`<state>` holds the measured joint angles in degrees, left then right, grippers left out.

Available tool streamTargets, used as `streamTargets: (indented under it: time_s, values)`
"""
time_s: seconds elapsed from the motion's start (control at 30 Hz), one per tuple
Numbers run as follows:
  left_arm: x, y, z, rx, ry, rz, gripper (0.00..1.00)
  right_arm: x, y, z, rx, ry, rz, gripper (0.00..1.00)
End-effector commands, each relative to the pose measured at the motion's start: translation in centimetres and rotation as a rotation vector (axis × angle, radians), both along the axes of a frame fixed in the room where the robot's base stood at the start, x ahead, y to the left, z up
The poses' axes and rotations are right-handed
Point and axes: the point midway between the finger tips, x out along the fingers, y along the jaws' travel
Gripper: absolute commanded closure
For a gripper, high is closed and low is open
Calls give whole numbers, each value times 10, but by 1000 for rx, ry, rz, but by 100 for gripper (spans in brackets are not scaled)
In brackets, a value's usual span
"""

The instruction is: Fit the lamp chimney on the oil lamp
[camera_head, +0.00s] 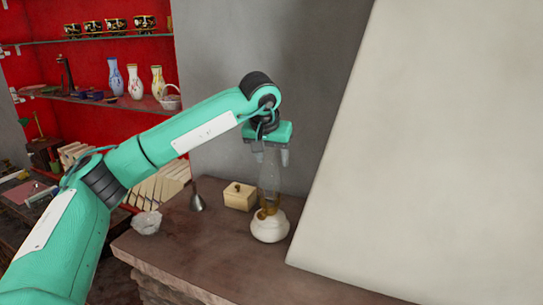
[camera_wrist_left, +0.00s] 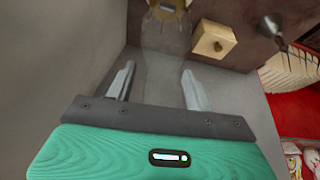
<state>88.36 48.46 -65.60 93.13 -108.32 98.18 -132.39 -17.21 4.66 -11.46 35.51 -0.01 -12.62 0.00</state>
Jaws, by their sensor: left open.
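The oil lamp (camera_head: 269,229) has a round white base and a brass burner (camera_head: 267,211). It stands upright on the brown counter. The clear glass lamp chimney (camera_head: 268,183) stands above the burner, its lower end meeting the brass part. Its exact seating is hard to see through the glass. My left gripper (camera_head: 271,158) points down over the chimney's upper part. In the left wrist view the open fingers (camera_wrist_left: 159,80) lie either side of the faint chimney (camera_wrist_left: 165,42), and the burner (camera_wrist_left: 168,5) shows at the top edge. My right gripper is not in view.
A cream box (camera_head: 239,196) and a grey metal funnel-like piece (camera_head: 197,201) stand left of the lamp. A glass bowl (camera_head: 146,222) is near the counter's left edge. A large pale slab (camera_head: 420,150) rises close on the right. Red shelves (camera_head: 130,60) hold vases.

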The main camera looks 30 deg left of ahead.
Motion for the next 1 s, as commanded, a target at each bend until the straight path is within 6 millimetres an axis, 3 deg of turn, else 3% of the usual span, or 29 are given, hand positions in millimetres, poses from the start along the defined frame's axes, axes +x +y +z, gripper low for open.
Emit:
streamTargets:
  time_s: [0.2,0.27,0.4,0.7,1.0]
  values:
    - [0,0,18,-1,-2,0,47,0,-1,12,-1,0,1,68]
    - [-4,-1,22,-1,-5,-1,47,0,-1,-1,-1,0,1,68]
    - [-17,-3,50,-1,-5,-1,47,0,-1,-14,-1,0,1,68]
    - [-39,-6,105,-1,-2,0,47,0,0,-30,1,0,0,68]
    - [-47,-7,123,-1,-1,0,47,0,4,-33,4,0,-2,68]
